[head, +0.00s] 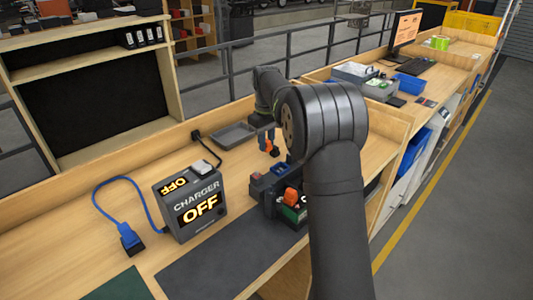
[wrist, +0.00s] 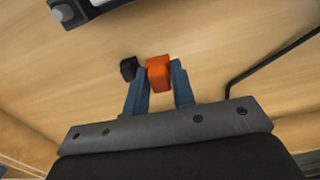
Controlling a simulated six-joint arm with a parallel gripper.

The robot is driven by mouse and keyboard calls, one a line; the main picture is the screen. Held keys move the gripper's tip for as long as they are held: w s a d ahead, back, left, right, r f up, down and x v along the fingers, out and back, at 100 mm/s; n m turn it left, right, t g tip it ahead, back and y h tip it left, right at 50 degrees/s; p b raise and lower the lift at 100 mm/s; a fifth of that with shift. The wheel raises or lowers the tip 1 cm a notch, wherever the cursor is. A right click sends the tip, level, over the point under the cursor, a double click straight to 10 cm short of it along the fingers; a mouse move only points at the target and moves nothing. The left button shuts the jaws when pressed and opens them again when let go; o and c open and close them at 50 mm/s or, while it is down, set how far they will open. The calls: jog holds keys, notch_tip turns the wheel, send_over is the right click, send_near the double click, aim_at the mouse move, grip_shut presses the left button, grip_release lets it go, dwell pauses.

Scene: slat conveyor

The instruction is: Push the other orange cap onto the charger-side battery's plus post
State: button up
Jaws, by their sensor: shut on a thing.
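My gripper (head: 267,142) is shut on an orange cap (wrist: 159,73), between its two blue fingers (wrist: 160,88). The cap is above or near the wooden bench; the exact height is unclear. A battery (head: 268,181) with a dark case stands on the bench right of the charger, partly behind my arm. A second battery (head: 291,213) with a green label stands just nearer, also partly hidden. Another orange cap (head: 292,197) shows at that battery's top. The posts are too small to tell apart. A battery corner (wrist: 75,8) with a grey post shows in the wrist view.
The grey charger (head: 196,206) reads OFF, with a blue cable (head: 108,183) left of it. A black cap-like piece (wrist: 128,68) lies left of the held cap. A shallow grey tray (head: 233,136) is behind. A dark mat (head: 225,265) covers the front bench.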

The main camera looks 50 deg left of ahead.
aim_at(269, 141)
jog(key=r, duration=0.4)
jog(key=shift+w+d, duration=0.1)
jog(key=shift+d, duration=0.3)
jog(key=shift+n, duration=0.3)
jog(key=d+r, duration=0.1)
jog(key=d, duration=0.5)
jog(key=d+r, duration=0.1)
jog(key=d, duration=0.6)
jog(key=s+d+r, duration=0.1)
jog(key=d+r, duration=0.1)
jog(key=d, duration=0.5)
jog(key=shift+s+d+r, duration=0.1)
jog(key=shift+d, duration=0.15)
jog(key=shift+f, duration=2.15)
jog(key=shift+f, duration=1.15)
jog(key=o, duration=1)
